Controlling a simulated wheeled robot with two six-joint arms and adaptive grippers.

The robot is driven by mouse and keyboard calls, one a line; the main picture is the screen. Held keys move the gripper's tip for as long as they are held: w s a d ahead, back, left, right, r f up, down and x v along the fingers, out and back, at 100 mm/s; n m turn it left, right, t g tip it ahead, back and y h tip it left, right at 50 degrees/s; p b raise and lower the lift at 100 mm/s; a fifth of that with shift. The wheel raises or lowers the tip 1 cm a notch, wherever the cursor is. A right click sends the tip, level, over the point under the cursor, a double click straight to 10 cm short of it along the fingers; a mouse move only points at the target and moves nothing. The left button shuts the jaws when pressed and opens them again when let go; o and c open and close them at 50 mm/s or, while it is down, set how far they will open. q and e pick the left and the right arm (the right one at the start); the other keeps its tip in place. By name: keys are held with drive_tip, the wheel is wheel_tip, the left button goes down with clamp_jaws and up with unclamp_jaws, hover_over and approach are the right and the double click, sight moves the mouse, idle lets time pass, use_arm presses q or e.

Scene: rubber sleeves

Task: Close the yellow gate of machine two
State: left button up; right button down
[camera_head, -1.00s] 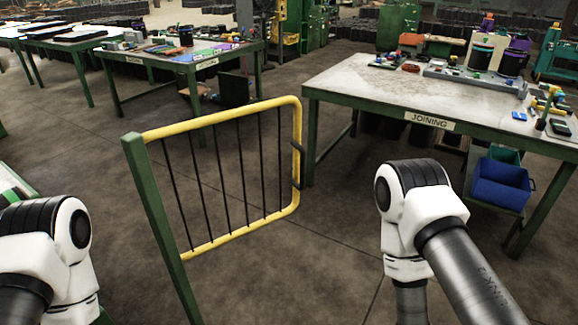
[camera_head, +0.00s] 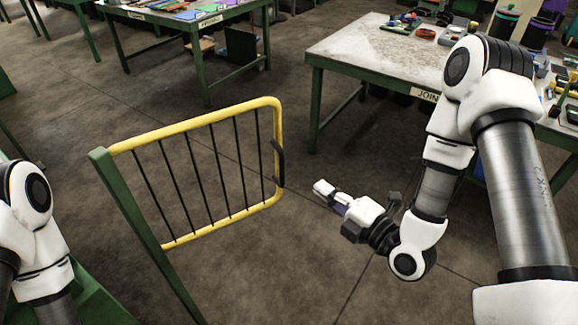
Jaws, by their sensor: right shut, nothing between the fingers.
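The yellow gate (camera_head: 190,124) is a tubular frame with thin black vertical bars. It hangs from a green post (camera_head: 130,205) at its left side and extends to the right over open floor. A black handle (camera_head: 279,163) sits on its right end. My right gripper (camera_head: 318,187) is shut and empty, to the right of the gate's handle and apart from it in the picture. Its fingers point left toward the gate. My left arm shows at the left edge, but its gripper is out of view.
The "JOINING" table (camera_head: 345,47) stands at the upper right, partly hidden by my right arm. Another green-legged table (camera_head: 170,20) with parts on it is at the upper left. The concrete floor around the gate is clear.

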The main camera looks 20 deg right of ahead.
sight(283, 158)
drive_tip(key=p+x, duration=0.3)
drive_tip(key=x, duration=0.7)
drive_tip(key=shift+w, duration=0.15)
use_arm(q)
drive_tip(key=shift+w+d+r, duration=0.1)
drive_tip(key=shift+d+r, duration=0.1)
drive_tip(key=shift+r, duration=0.8)
use_arm(e)
drive_tip(key=shift+w+f, duration=0.25)
drive_tip(key=shift+w, duration=0.2)
